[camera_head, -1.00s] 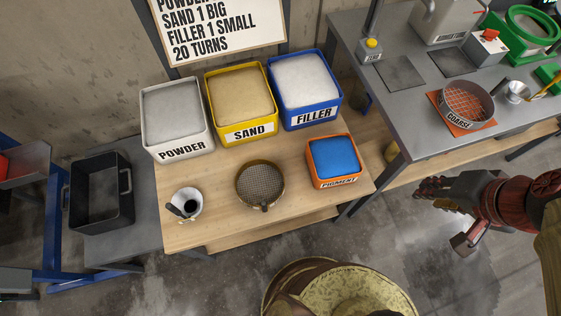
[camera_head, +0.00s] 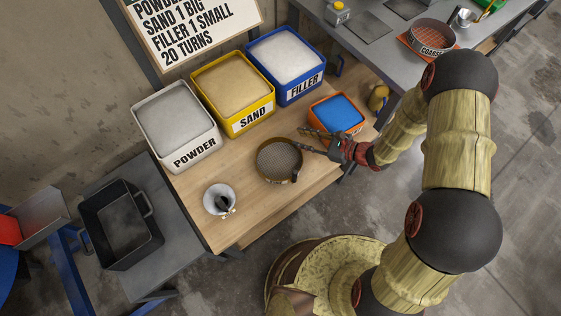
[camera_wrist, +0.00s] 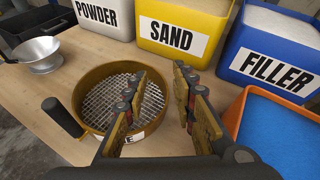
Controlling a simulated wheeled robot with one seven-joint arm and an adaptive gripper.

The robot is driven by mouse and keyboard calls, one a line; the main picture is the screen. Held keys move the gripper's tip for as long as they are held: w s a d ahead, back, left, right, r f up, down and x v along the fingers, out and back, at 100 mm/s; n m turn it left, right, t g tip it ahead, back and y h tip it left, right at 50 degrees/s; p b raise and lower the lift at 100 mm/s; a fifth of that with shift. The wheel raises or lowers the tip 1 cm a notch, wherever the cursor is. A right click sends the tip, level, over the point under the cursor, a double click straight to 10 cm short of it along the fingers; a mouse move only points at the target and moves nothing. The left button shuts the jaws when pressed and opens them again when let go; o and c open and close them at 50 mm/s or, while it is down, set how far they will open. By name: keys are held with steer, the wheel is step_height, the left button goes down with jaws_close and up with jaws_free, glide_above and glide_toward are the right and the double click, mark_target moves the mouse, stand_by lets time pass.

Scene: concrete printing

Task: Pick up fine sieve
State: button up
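The fine sieve (camera_head: 278,161) is a round, brass-coloured sieve with grey mesh, lying flat on the front of the wooden table. It also shows in the wrist view (camera_wrist: 104,104), its dark handle at the left and its label mostly hidden, with only an "E" readable. My gripper (camera_head: 308,141) is at the sieve's right side, low over the table. In the wrist view my gripper (camera_wrist: 160,72) is open, its two fingers apart. The left finger overlaps the sieve's right part in the picture. I cannot tell whether a finger touches the rim.
Bins of powder (camera_head: 176,122), sand (camera_head: 232,82) and filler (camera_head: 286,56) stand behind the sieve. The orange pigment bin (camera_head: 337,114) is close to my gripper. A coarse sieve (camera_head: 432,37) is on the grey table.

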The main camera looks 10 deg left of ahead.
mark_target(290, 139)
steer(key=f+m, duration=0.1)
steer(key=f, duration=0.1)
steer(key=f+m+t, duration=0.1)
steer(key=f, duration=0.1)
steer(key=d+f, duration=0.1)
steer(key=f, duration=0.1)
steer(key=shift+m+t+h, duration=0.3)
steer(key=shift+m+t, duration=0.1)
steer(key=shift+f, duration=0.35)
steer(key=b+x, duration=0.1)
steer(key=x, duration=0.1)
steer(key=shift+w+a+f, duration=0.15)
steer(key=shift+w+a, duration=0.05)
steer(key=b+x, duration=0.1)
steer(key=x, duration=0.1)
steer(key=b+x, duration=0.1)
steer(key=x, duration=0.2)
steer(key=shift+w+d, duration=0.1)
steer(key=shift+w, duration=0.2)
steer(key=shift+c, duration=1)
steer(key=c, duration=0.4)
jaws_close()
